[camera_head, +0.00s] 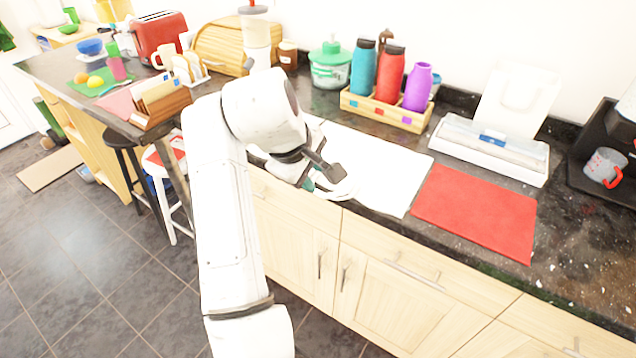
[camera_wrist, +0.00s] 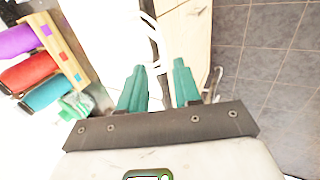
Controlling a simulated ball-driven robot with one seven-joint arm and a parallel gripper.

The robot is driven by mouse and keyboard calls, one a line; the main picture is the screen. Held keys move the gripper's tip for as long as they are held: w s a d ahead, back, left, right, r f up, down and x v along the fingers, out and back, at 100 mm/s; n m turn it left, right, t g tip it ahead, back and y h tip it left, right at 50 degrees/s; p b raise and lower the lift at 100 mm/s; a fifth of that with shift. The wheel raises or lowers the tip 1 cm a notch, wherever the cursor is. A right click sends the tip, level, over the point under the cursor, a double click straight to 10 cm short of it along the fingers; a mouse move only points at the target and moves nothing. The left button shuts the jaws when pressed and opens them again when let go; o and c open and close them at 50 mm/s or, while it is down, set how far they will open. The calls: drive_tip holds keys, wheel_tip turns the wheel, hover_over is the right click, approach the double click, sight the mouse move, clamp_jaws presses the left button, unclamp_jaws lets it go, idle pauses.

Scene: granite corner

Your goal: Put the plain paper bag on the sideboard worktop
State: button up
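My gripper (camera_head: 316,184) hangs low over the front edge of the worktop (camera_head: 568,215). In the wrist view its teal fingers (camera_wrist: 159,88) are apart, with a clear gap between them. A thin white looped shape (camera_wrist: 156,45) lies just beyond the fingertips, near the worktop edge; I cannot tell whether it is a bag handle. A pale, flat, bag-like shape (camera_head: 515,90) stands against the wall at the back right, well apart from my gripper. I cannot tell for sure which is the plain paper bag.
A white mat (camera_head: 375,165) and a red mat (camera_head: 476,212) lie on the worktop. Behind them stand a wooden bottle crate (camera_head: 385,112) and a white tray (camera_head: 490,148). A bread box (camera_head: 222,48) and toaster (camera_head: 160,40) are at left. Cabinets (camera_head: 405,290) lie below.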

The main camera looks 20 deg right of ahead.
drive_tip(key=shift+v, duration=1.2)
drive_tip(key=shift+d, duration=0.1)
